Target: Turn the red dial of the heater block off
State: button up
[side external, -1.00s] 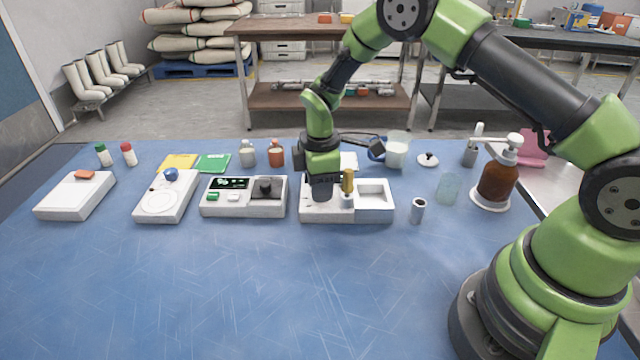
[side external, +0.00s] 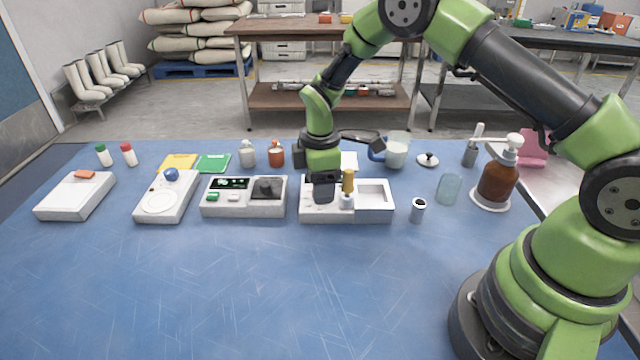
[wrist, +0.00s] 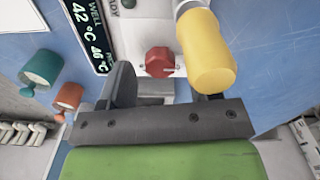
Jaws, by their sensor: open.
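The heater block (side external: 372,213) is a white box in the middle of the row, with an open well at its right. Its red dial (wrist: 160,62) shows in the wrist view on a pale face with a dark display (wrist: 88,30); in the side view it is hidden. My gripper (wrist: 160,88) is open and empty, low over the left part of the block (side external: 323,190). In the wrist view the dial appears between the fingers, just beyond them; contact cannot be told. A yellow-handled tool (wrist: 205,55) stands close beside the right finger and partly hides it.
The yellow handle (side external: 348,181) also shows right of my gripper. A white unit with a display (side external: 245,207) stands to the left. A small metal cylinder (side external: 417,212), a glass (side external: 448,190) and a brown pump bottle (side external: 497,182) stand to the right. The front table is clear.

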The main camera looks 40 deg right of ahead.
notch_tip(320, 180, up, 10)
jog(key=shift+f, duration=0.25)
jog(key=s+a+r+m+t+y, duration=0.1)
jog(key=s+r+m+t, duration=0.1)
jog(key=s+r+m, duration=0.45)
jog(key=s+r+m+t, duration=0.2)
jog(key=s+r, duration=0.2)
jog(key=r, duration=0.5)
jog(key=s+a+r+m+t+y, duration=0.1)
jog(key=s+m+t, duration=0.2)
jog(key=s+m, duration=0.4)
jog(key=s, duration=0.6)
jog(key=shift+r, duration=0.4)
jog(key=shift+a, duration=0.1)
jog(key=shift+c, duration=0.2)
